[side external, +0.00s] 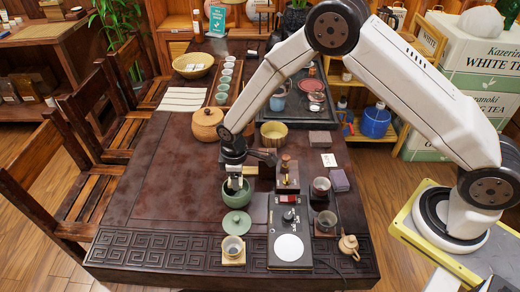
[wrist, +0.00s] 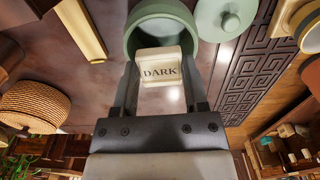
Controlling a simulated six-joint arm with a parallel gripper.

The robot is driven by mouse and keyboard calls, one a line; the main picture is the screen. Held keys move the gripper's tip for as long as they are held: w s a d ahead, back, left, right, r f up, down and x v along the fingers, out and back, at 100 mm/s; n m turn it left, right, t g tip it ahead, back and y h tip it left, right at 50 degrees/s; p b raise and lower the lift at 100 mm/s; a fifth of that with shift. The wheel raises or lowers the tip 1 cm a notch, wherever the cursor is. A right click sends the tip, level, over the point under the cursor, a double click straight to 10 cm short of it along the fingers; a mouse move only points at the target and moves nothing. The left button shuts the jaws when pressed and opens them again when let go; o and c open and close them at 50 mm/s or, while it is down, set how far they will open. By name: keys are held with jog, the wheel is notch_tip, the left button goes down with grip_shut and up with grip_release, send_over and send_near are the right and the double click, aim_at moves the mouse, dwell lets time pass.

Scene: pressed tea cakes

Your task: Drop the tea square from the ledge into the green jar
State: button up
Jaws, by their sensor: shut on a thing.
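My gripper (side external: 234,182) points down at the green jar (side external: 238,197) in the side view. In the wrist view the fingers (wrist: 160,68) are shut on a cream tea square (wrist: 160,72) marked "DARK". The square overlaps the near rim of the jar (wrist: 140,24), which is open. I cannot tell whether any of the square is below the rim. In the side view the square is too small to make out clearly. The jar's green lid (side external: 236,222) lies beside the jar; it also shows in the wrist view (wrist: 229,22).
A black device with a white disc (side external: 288,248) stands right of the jar. A small cup on a wooden coaster (side external: 233,249) is in front of the lid. A lidded round woven box (side external: 206,124) stands behind the gripper.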

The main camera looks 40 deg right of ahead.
dwell(0.4)
jog(key=o, duration=1.3)
jog(key=shift+r, duration=0.1)
jog(key=shift+r, duration=2.9)
